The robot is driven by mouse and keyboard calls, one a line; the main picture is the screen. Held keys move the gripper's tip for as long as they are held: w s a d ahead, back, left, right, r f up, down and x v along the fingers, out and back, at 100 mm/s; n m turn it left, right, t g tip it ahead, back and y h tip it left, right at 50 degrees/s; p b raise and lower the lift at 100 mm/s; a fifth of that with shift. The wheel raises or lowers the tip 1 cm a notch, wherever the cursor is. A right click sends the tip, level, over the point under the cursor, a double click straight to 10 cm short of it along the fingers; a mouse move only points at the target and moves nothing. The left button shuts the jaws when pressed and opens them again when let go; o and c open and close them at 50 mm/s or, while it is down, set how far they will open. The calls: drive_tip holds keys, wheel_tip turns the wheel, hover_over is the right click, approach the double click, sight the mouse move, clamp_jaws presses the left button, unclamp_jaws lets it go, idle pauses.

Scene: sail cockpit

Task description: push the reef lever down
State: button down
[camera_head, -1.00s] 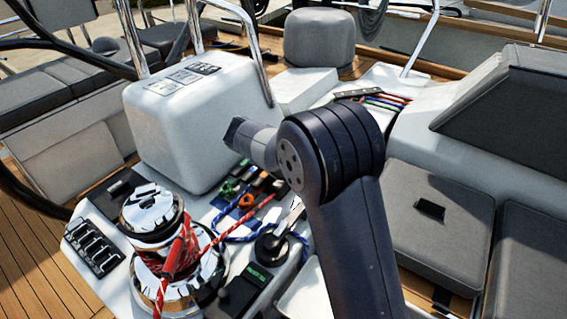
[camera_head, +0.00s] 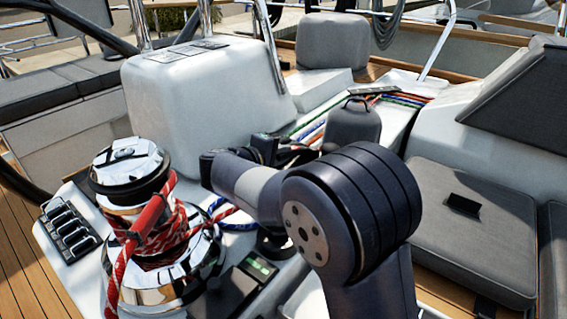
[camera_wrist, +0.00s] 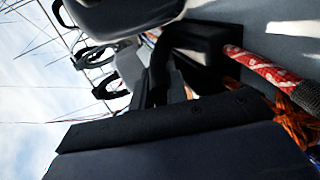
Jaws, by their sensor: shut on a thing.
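My gripper (camera_wrist: 150,128) fills the lower part of the wrist view as a dark block. It is shut on a black lever (camera_wrist: 160,72), which I take to be the reef lever; no label is readable. The lever stands up from a black clutch body (camera_wrist: 205,38), and a red-and-white rope (camera_wrist: 262,68) comes out of it. In the head view my arm covers most of the clutch area, and my fingertips and their contact with the lever cannot be made out.
A chrome winch (camera_head: 160,225) wrapped with red rope stands left of my arm. A white box-shaped housing (camera_head: 200,95) rises behind it. A dark grey rounded object (camera_head: 352,125) stands beyond my arm. A row of black switches (camera_head: 72,228) lies at left.

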drive_tip(key=shift+s+a+f+t+b, duration=0.1)
drive_tip(key=shift+s+f+t+b, duration=0.15)
drive_tip(key=shift+f+b, duration=0.55)
drive_tip(key=shift+r+b, duration=0.2)
drive_tip(key=shift+b, duration=0.3)
drive_tip(key=c, duration=1.4)
unclamp_jaws()
drive_tip(key=shift+r, duration=0.1)
wheel_tip(320, 180, up, 10)
drive_tip(key=p, duration=0.3)
